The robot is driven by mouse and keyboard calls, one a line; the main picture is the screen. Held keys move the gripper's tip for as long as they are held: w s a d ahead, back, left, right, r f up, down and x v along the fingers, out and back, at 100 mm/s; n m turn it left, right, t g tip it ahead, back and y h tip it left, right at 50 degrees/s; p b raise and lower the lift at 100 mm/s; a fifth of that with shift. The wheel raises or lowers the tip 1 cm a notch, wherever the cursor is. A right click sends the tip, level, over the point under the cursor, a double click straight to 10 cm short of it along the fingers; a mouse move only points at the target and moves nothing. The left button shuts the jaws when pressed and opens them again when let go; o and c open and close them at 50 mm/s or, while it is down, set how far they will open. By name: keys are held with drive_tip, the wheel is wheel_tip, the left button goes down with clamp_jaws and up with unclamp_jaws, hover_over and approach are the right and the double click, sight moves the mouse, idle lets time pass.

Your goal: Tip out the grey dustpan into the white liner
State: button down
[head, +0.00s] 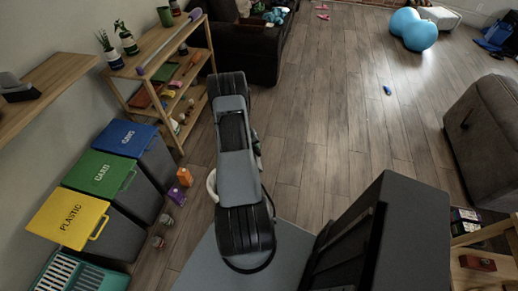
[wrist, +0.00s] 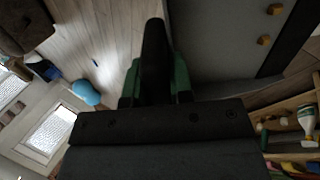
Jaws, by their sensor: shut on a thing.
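My gripper (wrist: 155,90) shows in the wrist view as green fingers on a dark palm. They are shut on a dark, long, round-ended part, which looks like the handle of the grey dustpan (wrist: 154,45). The pan's body and any contents cannot be made out. In the head view my arm hides the gripper and what it holds. I cannot make out the white liner in either view.
Bins with blue (head: 126,137), green (head: 99,174) and yellow (head: 67,217) lids stand shut along the left wall. A wooden shelf (head: 150,60) stands behind. Floor beyond my arm is mostly clear.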

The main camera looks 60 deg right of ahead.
drive_tip(key=w+a+r+g+h+b, duration=0.3)
drive_tip(key=w+a+g+h+b, duration=0.3)
drive_tip(key=w+a+b, duration=0.6)
drive_tip(key=shift+w+g+h+b, duration=0.4)
drive_tip(key=shift+w+g+b, duration=1)
drive_tip(key=shift+w, duration=0.35)
idle(0.5)
